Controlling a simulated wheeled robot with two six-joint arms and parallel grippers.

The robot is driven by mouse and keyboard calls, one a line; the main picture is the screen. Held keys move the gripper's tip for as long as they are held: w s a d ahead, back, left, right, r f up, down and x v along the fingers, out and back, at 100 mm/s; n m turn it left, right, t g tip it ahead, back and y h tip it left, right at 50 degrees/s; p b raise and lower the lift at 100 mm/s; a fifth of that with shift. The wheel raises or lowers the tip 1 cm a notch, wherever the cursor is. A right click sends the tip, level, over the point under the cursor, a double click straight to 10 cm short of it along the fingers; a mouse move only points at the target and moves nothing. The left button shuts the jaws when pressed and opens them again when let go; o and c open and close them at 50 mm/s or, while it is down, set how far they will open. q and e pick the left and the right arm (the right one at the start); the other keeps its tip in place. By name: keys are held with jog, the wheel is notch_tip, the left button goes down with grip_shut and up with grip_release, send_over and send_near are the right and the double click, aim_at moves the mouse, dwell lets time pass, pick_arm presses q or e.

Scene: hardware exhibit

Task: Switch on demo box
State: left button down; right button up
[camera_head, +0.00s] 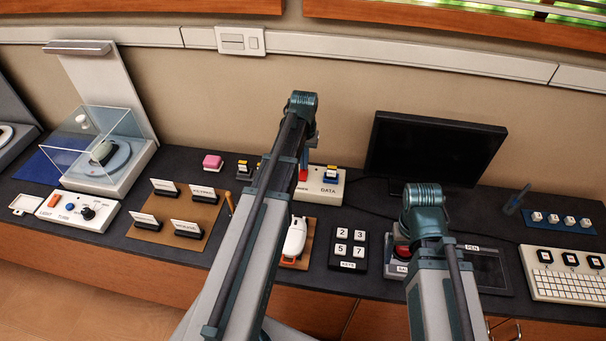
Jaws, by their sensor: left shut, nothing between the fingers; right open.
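A white control box (79,210) labelled LIGHT and TURN lies at the left front of the counter. It has an orange rocker switch (54,200) and a dark knob (88,213). A second white box (326,187) labelled DATA stands at the middle back, partly hidden by my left arm. It carries a red part and a yellow-and-blue part. I cannot tell which one is the demo box. My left arm rises across the middle and my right arm stands to its right. The fingers of both grippers are hidden behind the arms.
A clear-covered turntable stand (112,178) is behind the LIGHT box.

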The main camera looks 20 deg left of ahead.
pick_arm(q)
jog(key=shift+f+b, duration=0.6)
jog(key=shift+f, duration=0.05)
pick_arm(e)
jog(key=shift+f, duration=0.65)
pick_arm(q)
jog(key=shift+r, duration=0.2)
pick_arm(e)
jog(key=shift+r, duration=0.2)
pick_arm(q)
notch_tip(320, 180, up, 7)
jog(key=p, duration=0.7)
jog(key=shift+f, duration=0.1)
pick_arm(e)
notch_tip(320, 180, up, 7)
jog(key=shift+f, duration=0.15)
pick_arm(q)
jog(key=s+d+m, duration=0.3)
jog(key=s+d, duration=0.6)
jog(key=d, duration=0.3)
jog(key=s+d+m+y, duration=0.1)
jog(key=s+d+m, duration=0.2)
jog(key=s+d, duration=0.7)
jog(key=shift+d+m, duration=0.3)
jog(key=shift+d, duration=0.7)
